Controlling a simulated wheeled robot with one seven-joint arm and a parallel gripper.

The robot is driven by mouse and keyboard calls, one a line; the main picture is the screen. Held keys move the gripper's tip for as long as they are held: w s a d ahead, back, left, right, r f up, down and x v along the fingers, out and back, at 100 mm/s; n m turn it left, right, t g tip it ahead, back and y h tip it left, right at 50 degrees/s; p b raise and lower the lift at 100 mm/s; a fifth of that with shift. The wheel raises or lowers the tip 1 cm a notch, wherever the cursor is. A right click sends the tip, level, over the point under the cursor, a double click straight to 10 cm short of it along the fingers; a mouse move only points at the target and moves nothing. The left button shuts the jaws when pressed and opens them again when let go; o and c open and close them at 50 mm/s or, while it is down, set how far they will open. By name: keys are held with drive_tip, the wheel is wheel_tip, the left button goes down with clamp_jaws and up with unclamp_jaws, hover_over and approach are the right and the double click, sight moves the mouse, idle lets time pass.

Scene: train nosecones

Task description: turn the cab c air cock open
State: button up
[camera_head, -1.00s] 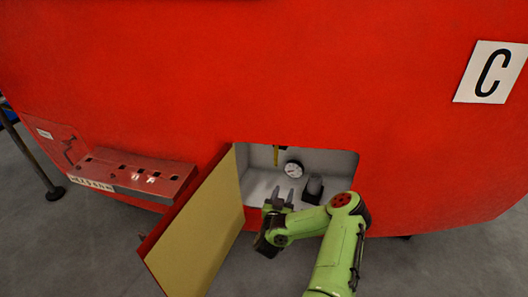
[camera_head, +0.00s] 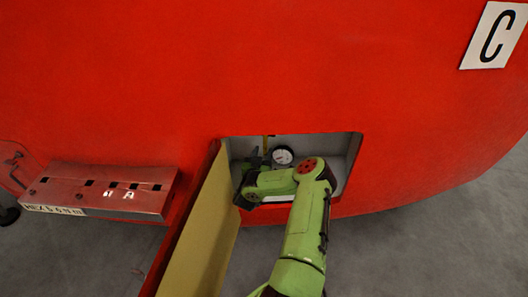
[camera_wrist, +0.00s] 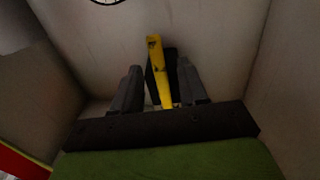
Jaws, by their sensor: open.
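A small piece of yellow (camera_head: 266,144) shows at the recess top in the head view. My gripper (camera_head: 252,160) is open inside the recess, its fingers on either side of the handle. I cannot tell whether either finger touches it. My arm hides much of the recess in the head view.
A round white gauge (camera_head: 283,155) sits on the recess back wall. The open door (camera_head: 203,228) hangs at the recess's left side. A red step (camera_head: 105,190) sticks out further left. The recess walls stand close around my gripper.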

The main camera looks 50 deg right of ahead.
sight(265, 149)
drive_tip(key=b+x, duration=0.1)
drive_tip(key=x, duration=0.2)
drive_tip(key=shift+w+d, duration=0.1)
drive_tip(key=shift+d, duration=0.2)
clamp_jaws()
